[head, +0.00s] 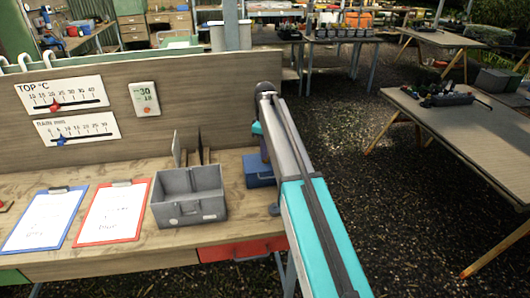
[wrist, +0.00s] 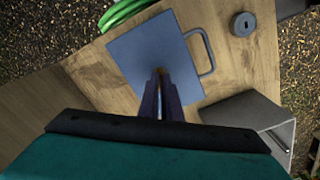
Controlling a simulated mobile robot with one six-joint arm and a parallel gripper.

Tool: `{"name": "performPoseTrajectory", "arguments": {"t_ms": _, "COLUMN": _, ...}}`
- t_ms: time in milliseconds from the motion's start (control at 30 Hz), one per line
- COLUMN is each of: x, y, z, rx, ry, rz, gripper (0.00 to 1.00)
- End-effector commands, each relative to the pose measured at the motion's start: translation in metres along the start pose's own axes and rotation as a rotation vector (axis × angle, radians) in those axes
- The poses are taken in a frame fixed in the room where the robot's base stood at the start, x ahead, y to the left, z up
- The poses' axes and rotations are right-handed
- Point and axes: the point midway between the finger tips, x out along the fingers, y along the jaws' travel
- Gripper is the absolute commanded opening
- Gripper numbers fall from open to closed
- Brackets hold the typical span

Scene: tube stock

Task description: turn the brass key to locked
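In the wrist view, a flat blue box (wrist: 135,45) with a wire handle lies on the wooden bench. My gripper (wrist: 160,78) points down at the lid, its dark fingers close together. A narrow brass-coloured piece, the brass key (wrist: 160,72), shows between the fingertips. The fingers hide most of the key and its lock, so its turn angle cannot be read. In the head view, the blue box (head: 258,172) stands at the bench's right end, partly behind my arm. The fingertips are hidden there.
A small round grey piece (wrist: 243,24) and a green hose coil (wrist: 122,12) are near the box. Two clipboards (head: 113,211) (head: 45,218) lie farther left. A wooden back panel (head: 200,100) rises behind.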

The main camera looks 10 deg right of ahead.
Motion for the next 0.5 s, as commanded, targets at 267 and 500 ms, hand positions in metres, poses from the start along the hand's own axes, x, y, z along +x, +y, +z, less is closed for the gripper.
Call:
{"name": "performPoseTrajectory", "arguments": {"t_ms": 267, "x": 0.0003, "y": -0.0005, "z": -0.0011, "rx": -0.259, "ry": 0.001, "rz": 0.0, "gripper": 0.0}}
{"name": "performPoseTrajectory", "arguments": {"t_ms": 500, "x": 0.0002, "y": -0.0008, "z": -0.0014, "rx": -0.453, "ry": 0.002, "rz": 0.0, "gripper": 0.0}}
